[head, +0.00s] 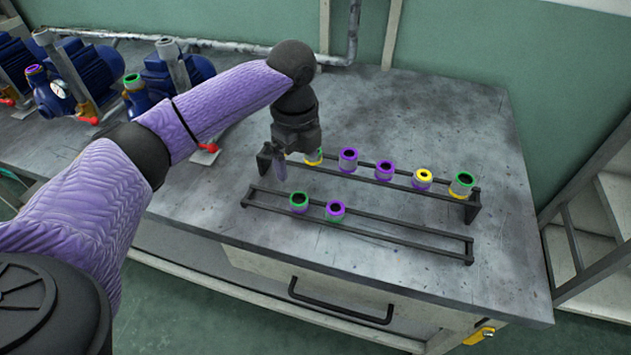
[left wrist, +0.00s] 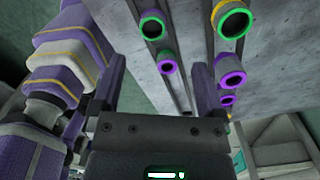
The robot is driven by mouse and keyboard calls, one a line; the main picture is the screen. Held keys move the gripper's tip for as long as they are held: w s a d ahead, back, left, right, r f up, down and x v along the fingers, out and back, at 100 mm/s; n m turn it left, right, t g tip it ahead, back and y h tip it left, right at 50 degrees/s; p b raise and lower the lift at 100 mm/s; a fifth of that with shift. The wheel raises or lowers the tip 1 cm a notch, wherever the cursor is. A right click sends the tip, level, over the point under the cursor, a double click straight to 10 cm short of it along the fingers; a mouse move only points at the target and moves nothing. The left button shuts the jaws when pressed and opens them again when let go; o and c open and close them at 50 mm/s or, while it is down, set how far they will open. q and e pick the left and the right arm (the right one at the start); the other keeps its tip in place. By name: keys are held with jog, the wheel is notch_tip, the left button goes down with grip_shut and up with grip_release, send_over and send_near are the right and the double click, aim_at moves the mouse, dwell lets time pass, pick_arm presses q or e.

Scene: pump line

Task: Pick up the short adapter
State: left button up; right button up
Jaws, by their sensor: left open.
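Several ringed adapters stand in two dark racks on the grey bench, and I cannot tell for certain which is the short adapter. The front rack holds a green-topped adapter (head: 299,202) and a purple-topped adapter (head: 335,210). These also show in the left wrist view, green (left wrist: 152,26) and purple (left wrist: 168,68). The back rack holds purple-topped, yellow-topped (head: 423,177) and green-topped (head: 462,186) pieces. My left gripper (head: 296,166) is open and empty, above the left end of the racks. In the left wrist view its fingers (left wrist: 157,80) stand wide apart. My right gripper is not in view.
The front rack (head: 400,236) is mostly empty to the right. The back rack (head: 405,184) runs behind it. Blue pumps (head: 92,70) with red-handled valves stand at the back left. The bench right of the racks is clear. A drawer handle (head: 340,303) juts out below.

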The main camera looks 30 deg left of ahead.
aim_at(298, 198)
pick_arm(q)
jog(key=f+b, duration=0.2)
jog(key=f, duration=0.1)
jog(key=f+b, duration=0.1)
jog(key=f, duration=0.2)
jog(key=s+f+b, duration=0.1)
jog(key=f+b, duration=0.1)
jog(key=f, duration=0.1)
jog(key=shift+s+d+f+b, duration=0.1)
jog(key=shift+d+f+b, duration=0.1)
jog(key=shift+f+b, duration=0.15)
jog(key=shift+f, duration=0.15)
jog(key=shift+c, duration=0.4)
jog(key=shift+r, duration=0.2)
jog(key=c, duration=0.7)
grip_shut()
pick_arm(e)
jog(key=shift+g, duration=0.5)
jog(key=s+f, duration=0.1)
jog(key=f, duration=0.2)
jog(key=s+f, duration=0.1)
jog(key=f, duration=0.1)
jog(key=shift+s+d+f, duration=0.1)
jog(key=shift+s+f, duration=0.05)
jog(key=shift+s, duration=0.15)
